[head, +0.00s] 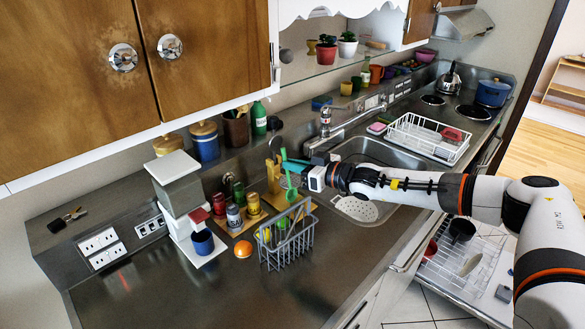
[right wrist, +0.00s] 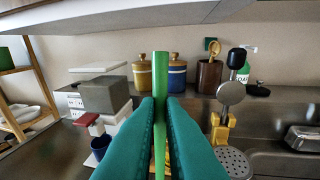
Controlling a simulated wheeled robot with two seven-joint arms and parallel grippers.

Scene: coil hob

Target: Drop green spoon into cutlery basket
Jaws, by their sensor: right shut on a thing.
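The green spoon (head: 291,188) hangs upright from my right gripper (head: 290,164), whose teal fingers are shut on its handle. In the right wrist view the green handle (right wrist: 160,75) sticks up between the two teal fingers (right wrist: 160,105). The grey wire cutlery basket (head: 287,250) stands on the counter left of the sink. In the head view the spoon's lower end shows just above the basket's back rim, apart from it. Some green and yellow items show inside the basket. My left gripper is in neither view.
A board with several spice jars (head: 234,217) and a coffee machine (head: 184,205) stand left of the basket. An orange (head: 243,249) lies beside it. The sink (head: 375,155) and a white dish rack (head: 427,138) are to the right. The front counter is clear.

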